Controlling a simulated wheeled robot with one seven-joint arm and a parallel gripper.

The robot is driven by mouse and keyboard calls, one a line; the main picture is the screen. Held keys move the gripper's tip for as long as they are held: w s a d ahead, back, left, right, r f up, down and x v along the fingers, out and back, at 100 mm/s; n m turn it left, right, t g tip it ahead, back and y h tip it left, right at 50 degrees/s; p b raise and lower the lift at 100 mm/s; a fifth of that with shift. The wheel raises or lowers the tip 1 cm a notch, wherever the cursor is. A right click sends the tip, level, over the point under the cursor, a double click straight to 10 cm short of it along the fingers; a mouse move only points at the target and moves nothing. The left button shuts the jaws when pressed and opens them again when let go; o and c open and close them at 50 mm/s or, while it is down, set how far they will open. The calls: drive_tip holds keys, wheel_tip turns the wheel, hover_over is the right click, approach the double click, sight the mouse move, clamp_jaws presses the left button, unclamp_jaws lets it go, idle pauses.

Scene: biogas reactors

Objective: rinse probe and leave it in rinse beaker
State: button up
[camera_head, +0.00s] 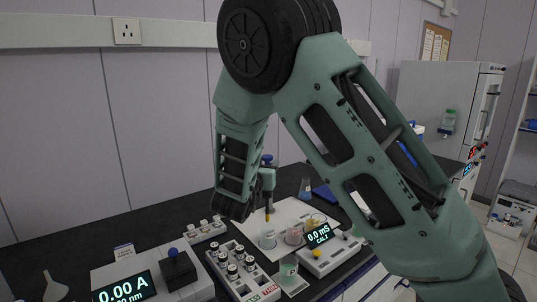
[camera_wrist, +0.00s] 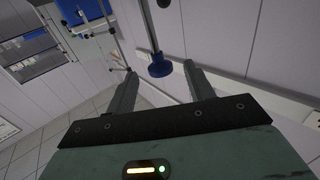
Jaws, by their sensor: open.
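A slim probe with a blue top (camera_head: 267,159) stands upright in the head view. Its dark, yellow-banded lower end points down at a clear beaker (camera_head: 267,240) on a white mat; I cannot tell whether the tip is inside it. My gripper (camera_head: 267,180) is at the probe's upper part, partly hidden by my wrist. In the wrist view my gripper (camera_wrist: 160,75) is open, its two fingers apart, with a blue-ended rod (camera_wrist: 159,67) showing between them. I cannot tell whether either finger touches it. No label marks the rinse beaker.
A beaker with pinkish contents (camera_head: 294,236) and an amber-tinted dish (camera_head: 316,219) stand close right. A flask (camera_head: 305,188) stands behind.

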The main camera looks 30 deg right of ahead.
sight(269, 157)
drive_tip(key=p+x, duration=0.1)
drive_tip(key=x, duration=0.5)
clamp_jaws()
wheel_tip(269, 157, down, 8)
drive_tip(key=b, duration=0.6)
drive_tip(key=shift+f, duration=0.2)
unclamp_jaws()
drive_tip(key=shift+f, duration=0.1)
